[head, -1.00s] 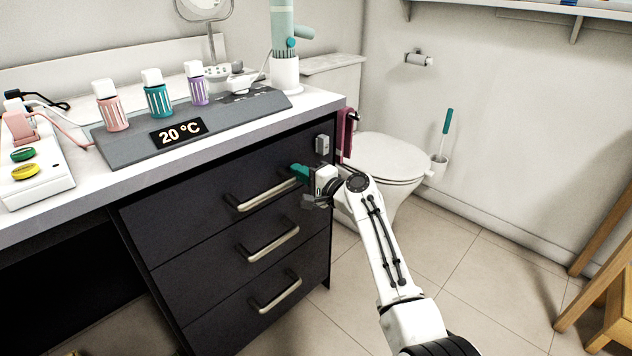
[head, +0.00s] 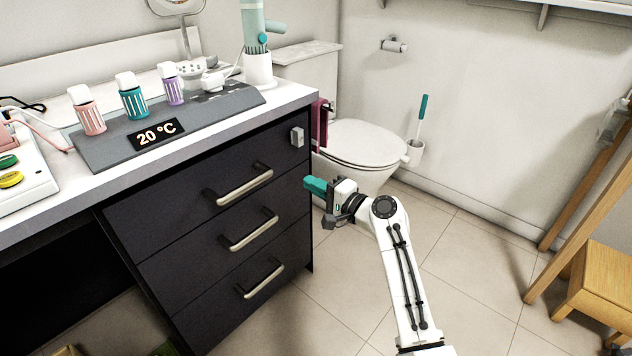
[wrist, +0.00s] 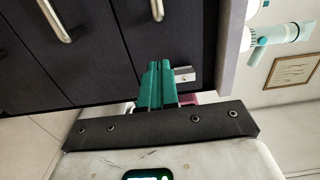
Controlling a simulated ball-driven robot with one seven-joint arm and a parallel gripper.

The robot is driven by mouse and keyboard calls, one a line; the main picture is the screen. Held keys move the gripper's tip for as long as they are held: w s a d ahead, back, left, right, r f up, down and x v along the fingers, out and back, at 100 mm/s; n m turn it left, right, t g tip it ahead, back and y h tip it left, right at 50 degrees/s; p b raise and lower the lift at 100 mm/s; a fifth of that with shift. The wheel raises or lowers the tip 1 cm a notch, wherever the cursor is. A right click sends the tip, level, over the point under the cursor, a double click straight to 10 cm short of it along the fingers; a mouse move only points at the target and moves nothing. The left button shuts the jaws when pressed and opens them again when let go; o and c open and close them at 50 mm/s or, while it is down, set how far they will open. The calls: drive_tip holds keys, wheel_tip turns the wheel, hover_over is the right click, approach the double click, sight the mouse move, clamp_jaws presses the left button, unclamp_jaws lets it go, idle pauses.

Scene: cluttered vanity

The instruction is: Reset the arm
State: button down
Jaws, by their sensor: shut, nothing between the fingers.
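My gripper (head: 312,185) has teal fingers and is at the end of my white arm, in front of the right edge of the dark drawer unit (head: 200,200). The fingers also show in the wrist view (wrist: 157,84), side by side and closed together with nothing held. In the head view the gripper is apart from the drawer handles. The top handle (head: 245,186), middle handle (head: 250,231) and bottom handle (head: 262,281) are on drawers that look closed.
A toilet (head: 360,150) stands behind my gripper, with a brush (head: 421,118) beside it. A wooden stool (head: 600,290) is at the right. Tiled floor (head: 460,270) is clear between drawers and stool.

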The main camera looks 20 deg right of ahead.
drive_tip(key=s+f+n+g+h, duration=0.2)
drive_tip(key=s+f+n+g, duration=0.5)
drive_tip(key=s+f, duration=1.1)
drive_tip(key=s+d+f+n+g+h, duration=0.1)
drive_tip(key=s+d+n+g+h, duration=0.15)
drive_tip(key=s, duration=1.05)
drive_tip(key=s+d+f+n+g+h, duration=0.1)
drive_tip(key=s+d+f+g+h, duration=0.15)
drive_tip(key=s, duration=0.95)
drive_tip(key=s+d+r+n+g+h+p, duration=0.1)
drive_tip(key=s+d+r+g+h, duration=0.2)
drive_tip(key=s, duration=0.5)
wheel_tip(320, 180, up, 23)
drive_tip(key=p, duration=2.2)
drive_tip(key=shift+a+y+p, duration=0.25)
drive_tip(key=shift+y+p, duration=0.1)
drive_tip(key=shift+y, duration=0.05)
